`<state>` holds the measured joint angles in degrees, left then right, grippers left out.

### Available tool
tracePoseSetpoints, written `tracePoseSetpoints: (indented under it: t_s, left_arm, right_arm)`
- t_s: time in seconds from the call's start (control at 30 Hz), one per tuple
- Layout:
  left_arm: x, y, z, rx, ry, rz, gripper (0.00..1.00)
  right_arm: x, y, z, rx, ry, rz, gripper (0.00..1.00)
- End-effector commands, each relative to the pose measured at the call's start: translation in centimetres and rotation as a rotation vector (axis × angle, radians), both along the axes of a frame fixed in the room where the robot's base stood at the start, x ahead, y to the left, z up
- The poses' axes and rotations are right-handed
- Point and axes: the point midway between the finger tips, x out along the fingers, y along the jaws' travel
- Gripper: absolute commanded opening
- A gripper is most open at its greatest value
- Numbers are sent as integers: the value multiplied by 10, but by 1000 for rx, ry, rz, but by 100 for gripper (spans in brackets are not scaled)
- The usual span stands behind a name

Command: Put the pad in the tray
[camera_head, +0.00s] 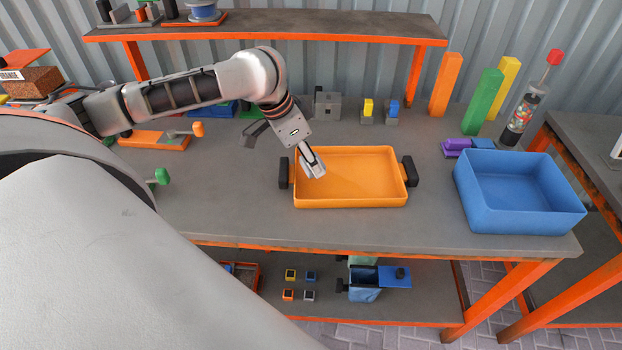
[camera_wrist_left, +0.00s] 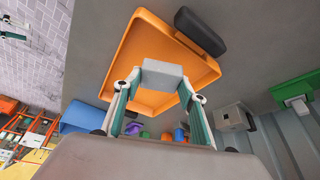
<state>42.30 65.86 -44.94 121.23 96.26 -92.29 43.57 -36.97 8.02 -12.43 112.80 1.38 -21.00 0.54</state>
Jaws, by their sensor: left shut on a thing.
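My left gripper (camera_head: 312,163) reaches over the left part of the orange tray (camera_head: 370,201), which has a black handle at each end. In the left wrist view the gripper's fingers (camera_wrist_left: 158,92) are shut on a light grey pad (camera_wrist_left: 163,75), with the orange tray (camera_wrist_left: 137,50) behind it. In the head view the pad is small and mostly hidden by the fingers. I cannot tell whether it touches the tray floor. The tray looks otherwise empty. My right gripper is not in view.
A blue bin (camera_head: 520,219) stands at the bench's right end, with a purple thing (camera_head: 456,147) behind it. Orange (camera_head: 445,85), green (camera_head: 482,102) and yellow (camera_head: 504,85) blocks stand at the back. A raised shelf (camera_head: 270,28) spans behind. The bench (camera_head: 240,215) in front is clear.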

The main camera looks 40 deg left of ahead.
Motion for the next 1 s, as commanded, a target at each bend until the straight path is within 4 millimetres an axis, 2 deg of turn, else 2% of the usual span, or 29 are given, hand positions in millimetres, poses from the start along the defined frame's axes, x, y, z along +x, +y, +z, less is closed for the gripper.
tracePoseSetpoints:
  t_s: [0.03,0.27,0.5,0.93,0.97,1.0]
  left_arm:
    - [0,0,-8,1,1,0,19]
    - [0,0,-20,1,0,0,19]
    - [0,0,-55,1,2,0,19]
    - [0,0,-58,0,0,1,19]
    - [0,0,-58,0,-1,0,49]
    - [0,0,-58,0,-1,0,58]
  right_arm:
    - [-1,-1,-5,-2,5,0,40]
    - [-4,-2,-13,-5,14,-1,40]
    - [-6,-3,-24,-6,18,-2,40]
    - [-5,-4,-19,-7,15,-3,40]
    - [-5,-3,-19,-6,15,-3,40]
    - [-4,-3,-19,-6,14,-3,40]
